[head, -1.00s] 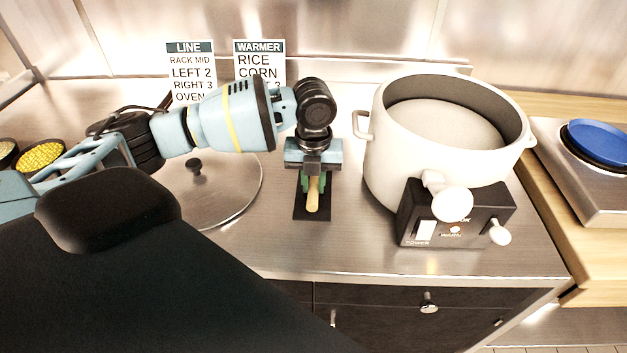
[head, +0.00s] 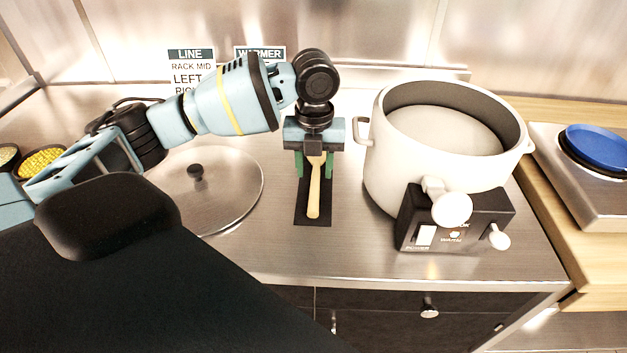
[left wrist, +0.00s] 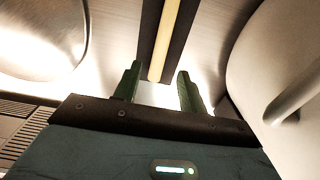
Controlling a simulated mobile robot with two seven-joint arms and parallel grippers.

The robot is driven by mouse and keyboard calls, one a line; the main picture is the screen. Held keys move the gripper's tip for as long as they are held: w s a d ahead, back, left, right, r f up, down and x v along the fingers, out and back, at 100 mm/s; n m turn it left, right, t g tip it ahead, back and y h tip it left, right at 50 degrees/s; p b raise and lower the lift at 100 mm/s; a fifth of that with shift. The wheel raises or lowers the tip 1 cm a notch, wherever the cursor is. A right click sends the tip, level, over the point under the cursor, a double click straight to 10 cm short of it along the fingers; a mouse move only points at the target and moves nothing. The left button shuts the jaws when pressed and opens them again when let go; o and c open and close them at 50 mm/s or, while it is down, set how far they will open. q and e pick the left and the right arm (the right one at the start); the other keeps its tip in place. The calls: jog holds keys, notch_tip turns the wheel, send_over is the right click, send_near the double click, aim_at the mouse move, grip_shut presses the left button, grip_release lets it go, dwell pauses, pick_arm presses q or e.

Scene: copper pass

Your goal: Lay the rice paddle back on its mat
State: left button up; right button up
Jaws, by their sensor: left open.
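The rice paddle (head: 314,192) has a pale wooden handle and lies lengthwise on a narrow dark mat (head: 301,213) on the steel counter. Its far end is hidden under my left gripper. My left gripper (head: 315,172) is open above the far part of the mat, with its green fingers apart on either side of the paddle. In the left wrist view the paddle (left wrist: 165,40) runs along the dark mat (left wrist: 148,30), beyond the open fingertips (left wrist: 157,78), and nothing is between them. My right gripper is not in view.
A large white rice cooker (head: 395,160) stands close to the right of the mat, with its side handle towards my gripper. A round steel lid (head: 225,190) lies to the left. Two signs (head: 190,65) stand behind, partly covered by my arm. The counter in front is clear.

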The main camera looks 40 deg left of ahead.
pick_arm(q)
notch_tip(320, 180, up, 6)
jog(key=shift+f, duration=0.15)
dwell(0.6)
